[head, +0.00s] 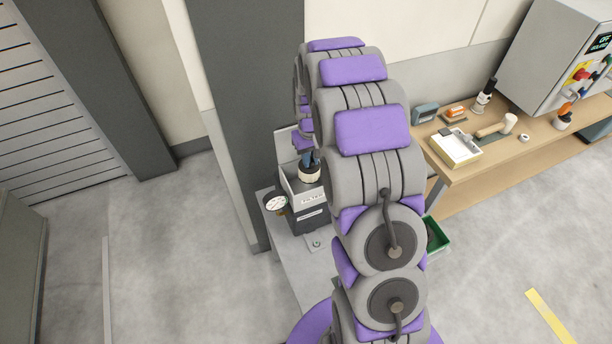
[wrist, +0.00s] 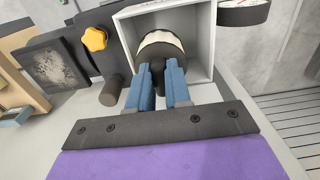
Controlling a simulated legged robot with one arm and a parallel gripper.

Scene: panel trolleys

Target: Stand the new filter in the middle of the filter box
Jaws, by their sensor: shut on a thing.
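The new filter (wrist: 161,40) is a short cylinder with a cream band and dark ends. My gripper (wrist: 159,72) has its blue fingers shut on the filter's dark stem. In the wrist view the filter is within the opening of the grey filter box (wrist: 205,30), with box wall showing around it. In the head view the filter (head: 309,174) is upright at the mouth of the labelled filter box (head: 311,200), below my gripper (head: 305,160). Whether its base touches the box floor is hidden.
A round gauge (head: 276,203) stands beside the box on a grey trolley (head: 285,240). A yellow knob (wrist: 95,39) and a dark square panel (wrist: 50,70) lie left of the box in the wrist view. A workbench (head: 480,160) with tools is at right.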

